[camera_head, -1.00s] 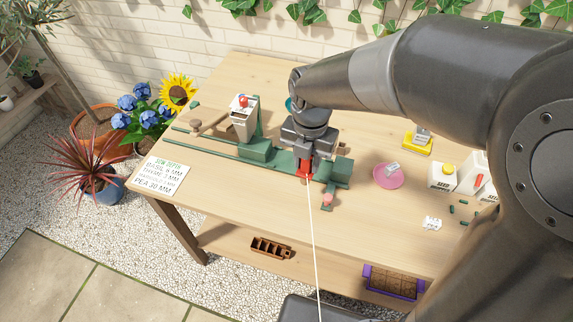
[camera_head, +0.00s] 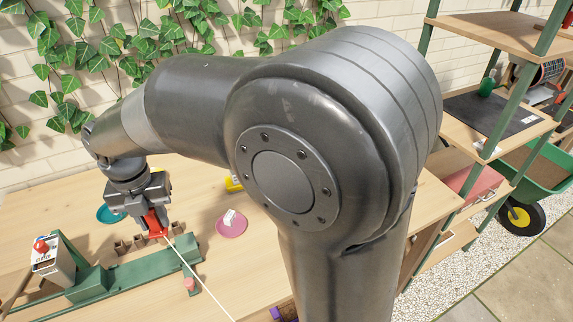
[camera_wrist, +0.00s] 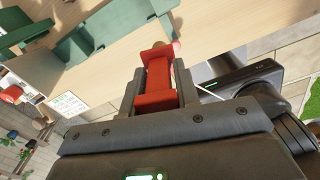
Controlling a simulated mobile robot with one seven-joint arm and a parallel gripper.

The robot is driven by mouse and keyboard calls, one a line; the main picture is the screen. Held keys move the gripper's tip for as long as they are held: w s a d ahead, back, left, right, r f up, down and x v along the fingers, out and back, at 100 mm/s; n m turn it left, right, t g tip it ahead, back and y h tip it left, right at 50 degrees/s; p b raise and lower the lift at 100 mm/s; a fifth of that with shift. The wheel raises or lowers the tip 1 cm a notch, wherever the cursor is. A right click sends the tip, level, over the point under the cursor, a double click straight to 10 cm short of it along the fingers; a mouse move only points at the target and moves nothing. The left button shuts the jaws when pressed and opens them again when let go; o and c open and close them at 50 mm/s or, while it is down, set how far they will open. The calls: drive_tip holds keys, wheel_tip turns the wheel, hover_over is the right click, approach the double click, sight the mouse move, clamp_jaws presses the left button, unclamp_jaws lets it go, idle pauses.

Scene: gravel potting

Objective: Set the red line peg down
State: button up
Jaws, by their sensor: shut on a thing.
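The red line peg (camera_head: 153,223) is in my gripper (camera_head: 150,212), which is shut on it above the table in the head view. A white line runs from the peg down and to the right. In the wrist view the red peg (camera_wrist: 156,82) sits between the two fingers of my gripper (camera_wrist: 158,95), with a wide head and a broad lower part. The table (camera_head: 60,195) lies beneath it. I cannot tell whether the peg's lower end touches anything.
Brown small pots (camera_head: 130,245) are just below the peg. A pink dish (camera_head: 231,224) is to the right, a teal dish (camera_head: 108,214) to the left. Shelving (camera_head: 500,110) stands right.

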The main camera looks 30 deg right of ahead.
drive_tip(key=w+d+m, duration=0.4)
drive_tip(key=w+d, duration=0.7)
drive_tip(key=d, duration=0.3)
drive_tip(key=w+d+m, duration=0.2)
drive_tip(key=w+d, duration=0.1)
drive_tip(key=d, duration=0.7)
drive_tip(key=w+d+m, duration=0.2)
drive_tip(key=d, duration=0.8)
drive_tip(key=s+d+m, duration=0.3)
drive_tip(key=s+d, duration=0.2)
drive_tip(key=d, duration=0.8)
drive_tip(key=s+d+m, duration=0.2)
drive_tip(key=s+d, duration=0.2)
drive_tip(key=d, duration=0.8)
drive_tip(key=s+d+m, duration=0.3)
drive_tip(key=s+d, duration=0.2)
drive_tip(key=d, duration=0.8)
drive_tip(key=shift+w+a+f, duration=0.75)
drive_tip(key=shift+w+f, duration=1.2)
drive_tip(key=shift+f, duration=0.8)
drive_tip(key=shift+w+a+f, duration=0.7)
drive_tip(key=shift+w+f, duration=1.2)
drive_tip(key=shift+f, duration=0.85)
drive_tip(key=shift+w+a+f, duration=0.75)
drive_tip(key=shift+w+f, duration=1.2)
drive_tip(key=shift+f, duration=0.8)
drive_tip(key=shift+f, duration=0.1)
